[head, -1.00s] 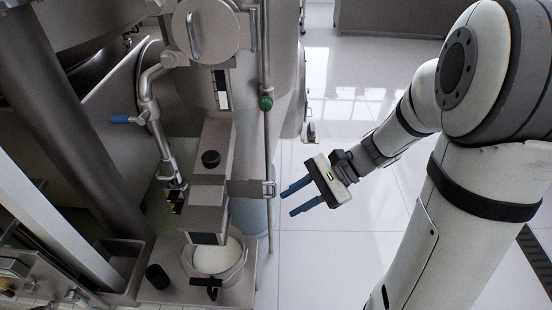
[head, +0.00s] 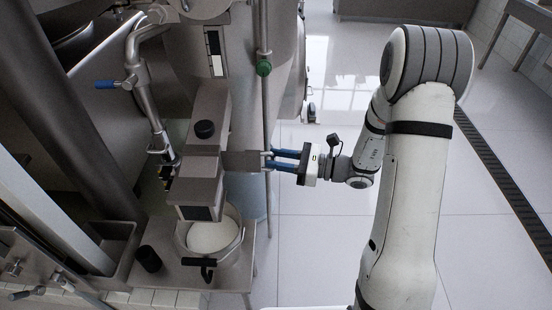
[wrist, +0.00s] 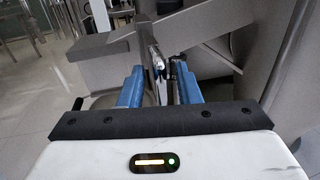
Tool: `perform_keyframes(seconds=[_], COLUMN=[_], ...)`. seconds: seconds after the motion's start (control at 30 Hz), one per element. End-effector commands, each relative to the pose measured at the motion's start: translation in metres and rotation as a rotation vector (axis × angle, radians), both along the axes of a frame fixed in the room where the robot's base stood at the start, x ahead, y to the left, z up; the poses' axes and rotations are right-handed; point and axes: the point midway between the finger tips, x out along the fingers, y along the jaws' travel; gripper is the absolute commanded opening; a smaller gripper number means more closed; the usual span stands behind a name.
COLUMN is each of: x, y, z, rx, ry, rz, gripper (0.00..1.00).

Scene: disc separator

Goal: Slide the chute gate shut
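The chute (head: 208,125) is a sloping grey metal duct with a black knob on top. The chute gate (head: 243,160) is a flat grey plate sticking out of the chute's right side, with a small metal handle at its outer end. My gripper (head: 271,158), with blue fingers, is at this outer end, pointing left. In the wrist view the handle (wrist: 157,62) stands between the two open fingers, with gaps showing on both sides. The fingers do not look closed on it. How far the plate reaches inside the chute is hidden.
A metal pot (head: 238,248) with white contents stands under the chute mouth on a small table (head: 190,275). A black cup (head: 148,259) stands left of it. A vertical pipe with a green knob (head: 264,68) runs close to the gate's end. Open floor lies to the right.

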Motion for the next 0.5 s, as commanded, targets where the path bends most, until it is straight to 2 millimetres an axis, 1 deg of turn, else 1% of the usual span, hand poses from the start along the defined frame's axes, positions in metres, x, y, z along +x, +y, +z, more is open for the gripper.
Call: perform_keyframes(seconds=[0.03, 0.1, 0.2, 0.43, 0.47, 0.5], x=[0.001, 0.002, 0.004, 0.004, 0.004, 0.004], y=[0.006, 0.012, 0.016, 0.017, 0.017, 0.017], z=[0.0, 0.0, 0.0, 0.0, 0.0, 0.0], rx=[0.0, 0.0, -0.001, -0.001, -0.001, -0.001], ry=[-0.001, -0.001, -0.001, -0.001, -0.001, -0.001], rz=[0.002, 0.002, 0.001, 0.0, 0.0, 0.001], gripper=[0.3, 0.3, 0.3, 0.3, 0.3, 0.26])
